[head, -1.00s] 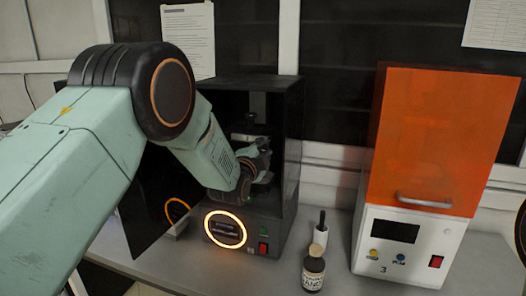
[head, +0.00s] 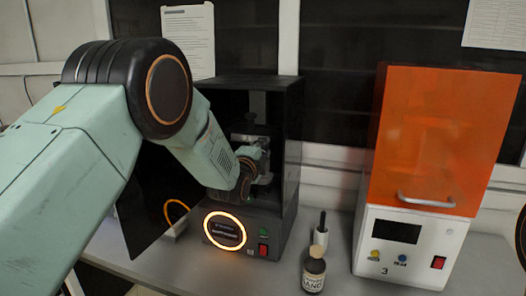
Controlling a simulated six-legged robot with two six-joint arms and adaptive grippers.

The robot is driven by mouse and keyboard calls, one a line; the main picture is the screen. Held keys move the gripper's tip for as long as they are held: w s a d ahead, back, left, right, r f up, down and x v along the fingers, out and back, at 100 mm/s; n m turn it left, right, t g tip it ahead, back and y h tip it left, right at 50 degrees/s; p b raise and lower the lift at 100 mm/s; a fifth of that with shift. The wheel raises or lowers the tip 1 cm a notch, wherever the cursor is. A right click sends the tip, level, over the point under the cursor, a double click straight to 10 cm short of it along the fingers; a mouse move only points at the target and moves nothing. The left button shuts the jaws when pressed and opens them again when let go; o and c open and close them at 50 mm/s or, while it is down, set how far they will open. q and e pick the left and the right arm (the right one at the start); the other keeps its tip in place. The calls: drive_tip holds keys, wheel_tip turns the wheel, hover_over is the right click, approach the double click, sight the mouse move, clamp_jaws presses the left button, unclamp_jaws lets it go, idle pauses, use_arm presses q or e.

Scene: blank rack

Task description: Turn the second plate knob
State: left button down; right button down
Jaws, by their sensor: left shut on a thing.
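The black open-fronted machine (head: 290,150) stands on the bench at the centre, with its dark door swung open to the left. My left arm reaches into it from the left. My left gripper (head: 264,168) is inside the chamber, shut on the plate knob, which is mostly hidden by the fingers and wrist. A grey metal part (head: 250,138) shows just above the gripper. My right gripper is not in view.
The machine's base has a glowing orange ring (head: 225,230) and a red switch (head: 263,249). An orange-hooded white machine (head: 412,250) stands further right.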

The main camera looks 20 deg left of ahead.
use_arm(q)
drive_tip(key=shift+m+b, duration=1)
drive_tip(key=shift+m, duration=1.8)
drive_tip(key=shift+f+m+b, duration=0.15)
drive_tip(key=shift+m+b, duration=0.25)
drive_tip(key=shift+m, duration=0.95)
drive_tip(key=shift+f+m+b, duration=0.1)
drive_tip(key=shift+m+b, duration=0.3)
drive_tip(key=shift+m, duration=0.95)
idle(2.5)
